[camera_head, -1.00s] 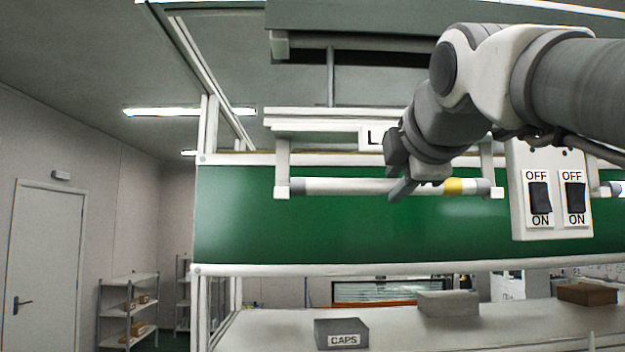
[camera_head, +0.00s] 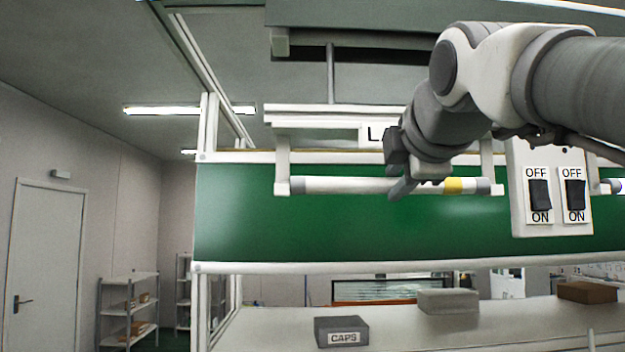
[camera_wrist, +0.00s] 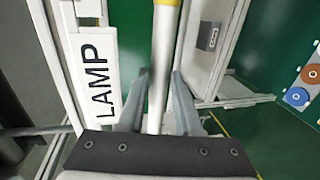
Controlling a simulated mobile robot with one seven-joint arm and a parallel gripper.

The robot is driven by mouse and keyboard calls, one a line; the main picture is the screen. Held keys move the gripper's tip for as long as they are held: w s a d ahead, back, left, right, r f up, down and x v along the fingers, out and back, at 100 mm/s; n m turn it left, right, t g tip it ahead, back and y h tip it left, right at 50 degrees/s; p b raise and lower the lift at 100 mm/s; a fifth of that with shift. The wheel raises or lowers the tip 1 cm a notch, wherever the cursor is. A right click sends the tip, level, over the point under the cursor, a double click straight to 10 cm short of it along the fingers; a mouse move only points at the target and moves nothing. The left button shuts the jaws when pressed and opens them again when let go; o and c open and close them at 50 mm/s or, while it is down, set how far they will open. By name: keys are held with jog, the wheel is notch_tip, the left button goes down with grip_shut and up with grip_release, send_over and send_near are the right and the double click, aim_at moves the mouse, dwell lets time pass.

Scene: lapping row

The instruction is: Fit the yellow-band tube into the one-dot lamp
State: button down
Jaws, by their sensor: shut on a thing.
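The tube (camera_head: 360,186) is white with grey ends and a yellow band (camera_head: 453,185) near its right end. It lies level between the two white end holders of the lamp (camera_head: 325,119), in line with them. Whether its ends sit inside the holders I cannot tell. My gripper (camera_head: 402,188) is shut on the tube around its middle and hides part of it. In the wrist view the tube (camera_wrist: 161,60) runs between my fingers (camera_wrist: 158,100), yellow band at the top edge. The lamp's LAMP label (camera_wrist: 97,80) is beside it. No dot mark is clearly readable on the lamp.
A white plate (camera_head: 551,222) with two OFF/ON switches hangs right of the lamp, close to my arm. A green panel (camera_head: 260,225) is behind. Below, a bench carries a grey CAPS box (camera_head: 341,331), a pale box (camera_head: 448,302) and a brown box (camera_head: 587,292).

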jog(key=c, duration=0.5)
grip_release()
jog(key=b+v, duration=0.2)
jog(key=v, duration=1.5)
jog(key=shift+s, duration=0.2)
